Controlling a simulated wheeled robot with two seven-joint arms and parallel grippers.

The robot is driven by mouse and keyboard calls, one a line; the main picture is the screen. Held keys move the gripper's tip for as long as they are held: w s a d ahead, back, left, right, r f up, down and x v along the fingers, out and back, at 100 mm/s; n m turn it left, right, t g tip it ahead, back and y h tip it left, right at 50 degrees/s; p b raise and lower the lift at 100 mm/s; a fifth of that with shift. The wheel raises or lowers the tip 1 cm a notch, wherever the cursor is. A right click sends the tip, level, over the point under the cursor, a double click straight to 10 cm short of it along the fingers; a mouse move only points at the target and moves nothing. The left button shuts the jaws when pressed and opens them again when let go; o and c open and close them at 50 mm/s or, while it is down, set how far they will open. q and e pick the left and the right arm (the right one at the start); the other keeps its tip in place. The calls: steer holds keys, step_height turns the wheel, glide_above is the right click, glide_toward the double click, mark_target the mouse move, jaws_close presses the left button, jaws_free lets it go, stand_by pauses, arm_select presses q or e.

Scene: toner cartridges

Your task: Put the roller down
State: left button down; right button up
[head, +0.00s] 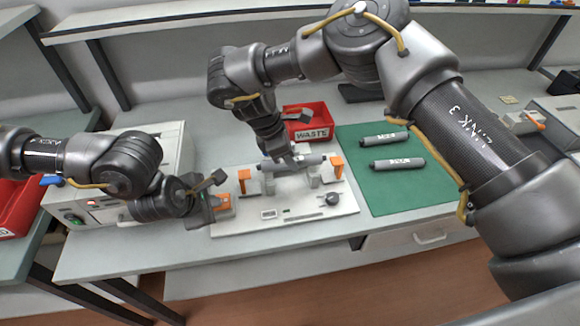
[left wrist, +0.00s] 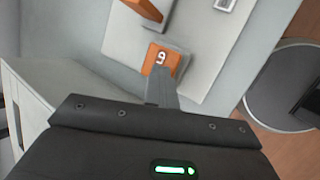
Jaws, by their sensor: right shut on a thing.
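The dark grey roller (head: 312,160) lies roughly level above the pale fixture board (head: 290,212), between two orange posts, a left one (head: 244,181) and a right one (head: 337,166). My right gripper (head: 291,164) is shut on its middle and hides part of it. The roller is at the tops of the grey supports (head: 315,180); I cannot tell whether it touches them. My left gripper (head: 214,190) is at the board's left edge, by an orange marked block (head: 223,203). In the left wrist view the orange block (left wrist: 161,58) is just beyond a dark finger; the jaw opening is unclear.
A green mat (head: 400,195) on the right holds two more rollers, a far one (head: 384,139) and a near one (head: 398,165). A red WASTE bin (head: 308,122) stands behind the board. A pale machine (head: 105,205) is at the left. The board's front has a black knob (head: 332,199).

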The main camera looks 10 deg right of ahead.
steer(key=shift+f, duration=1.85)
arm_select(q)
steer(key=shift+s, duration=0.1)
arm_select(e)
steer(key=shift+f, duration=0.2)
steer(key=o, duration=1)
steer(key=shift+r, duration=0.25)
steer(key=v, duration=1.2)
